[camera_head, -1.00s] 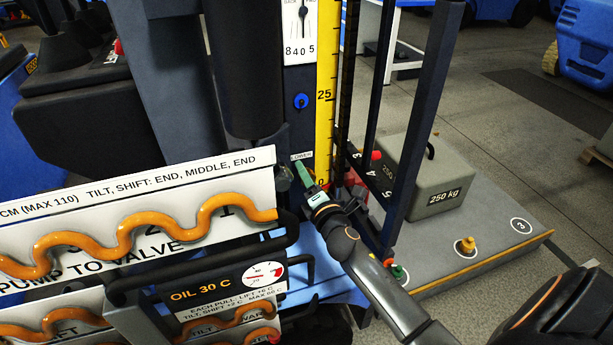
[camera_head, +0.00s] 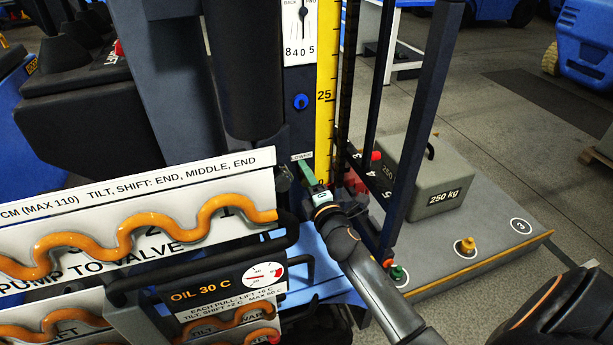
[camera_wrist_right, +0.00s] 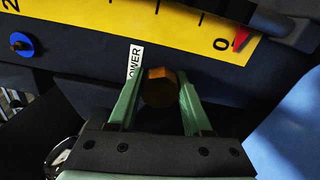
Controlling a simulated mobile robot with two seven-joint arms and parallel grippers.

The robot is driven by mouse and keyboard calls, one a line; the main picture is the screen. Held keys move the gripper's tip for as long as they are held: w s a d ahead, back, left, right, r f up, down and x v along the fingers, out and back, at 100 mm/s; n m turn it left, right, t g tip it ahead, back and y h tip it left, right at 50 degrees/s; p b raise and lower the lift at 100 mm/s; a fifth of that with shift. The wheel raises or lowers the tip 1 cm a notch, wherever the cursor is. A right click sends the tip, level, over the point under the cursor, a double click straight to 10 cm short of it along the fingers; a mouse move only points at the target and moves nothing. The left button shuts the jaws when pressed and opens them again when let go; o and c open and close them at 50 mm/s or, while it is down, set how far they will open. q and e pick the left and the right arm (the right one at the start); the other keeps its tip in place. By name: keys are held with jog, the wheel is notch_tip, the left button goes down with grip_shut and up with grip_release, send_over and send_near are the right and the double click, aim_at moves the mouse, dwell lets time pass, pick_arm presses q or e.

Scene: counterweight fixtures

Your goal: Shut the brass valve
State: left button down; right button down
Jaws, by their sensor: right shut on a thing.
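The brass valve (camera_wrist_right: 160,86) shows in the right wrist view as a hexagonal brass knob on a dark panel, beside a label (camera_wrist_right: 134,72) partly reading "OWER". My right gripper (camera_wrist_right: 158,96) has its two green fingers on either side of the knob, shut on it. In the head view my right gripper (camera_head: 306,172) reaches the dark column just below the "LOWER" label (camera_head: 302,156); the valve is hidden there behind the fingers. My left gripper is not in view.
A yellow scale (camera_head: 326,90) with a red pointer (camera_wrist_right: 241,38) runs beside the valve. A blue knob (camera_head: 301,101) sits above it. Sign boards with orange wavy tubes (camera_head: 130,232) stand left. A grey 250 kg weight (camera_head: 440,190) rests on the platform at right.

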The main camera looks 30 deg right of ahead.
jog(key=shift+c, duration=1.7)
grip_release()
jog(key=v, duration=1.2)
jog(key=shift+s, duration=0.3)
jog(key=shift+f, duration=0.1)
